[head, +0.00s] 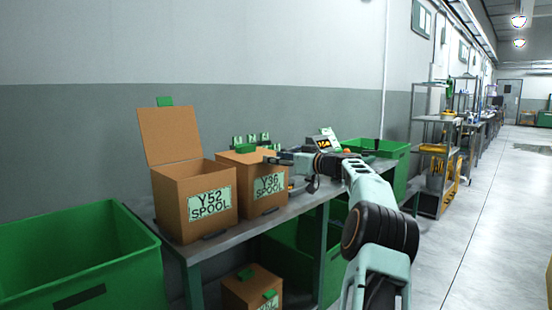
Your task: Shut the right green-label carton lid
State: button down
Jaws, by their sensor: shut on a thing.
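The right green-label carton (258,202), marked Y36 SPOOL, stands upright on the grey bench. Its brown lid (240,158) lies flat or nearly flat over the top; a small gap cannot be ruled out. A green piece (245,148) shows on top of the lid. My gripper (271,159) reaches in from the right at the lid's front right edge. It is shut on the lid's edge there, probably at its tab, but the fingers hide the contact. The left carton (192,202), marked Y52 SPOOL, has its lid (169,135) standing open with a green tab on top.
Green bins stand at the front left (80,255) and beyond the bench (385,155). A smaller carton (250,290) sits below the bench (222,241). A device with a display (322,144) and green-labelled items (251,140) are behind. The floor at right is clear.

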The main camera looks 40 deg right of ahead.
notch_tip(320, 180, down, 2)
jog(key=shift+w+a+f, duration=0.15)
jog(key=shift+f, duration=0.05)
jog(key=c, duration=1.6)
grip_release()
jog(key=shift+o, duration=1.2)
jog(key=shift+w+f, duration=0.2)
jog(key=shift+o, duration=1)
jog(key=shift+r, duration=0.35)
jog(key=shift+s+d+r, duration=0.2)
jog(key=shift+s+d, duration=0.1)
jog(key=shift+s, duration=0.25)
jog(key=v, duration=1)
jog(key=shift+s, duration=0.45)
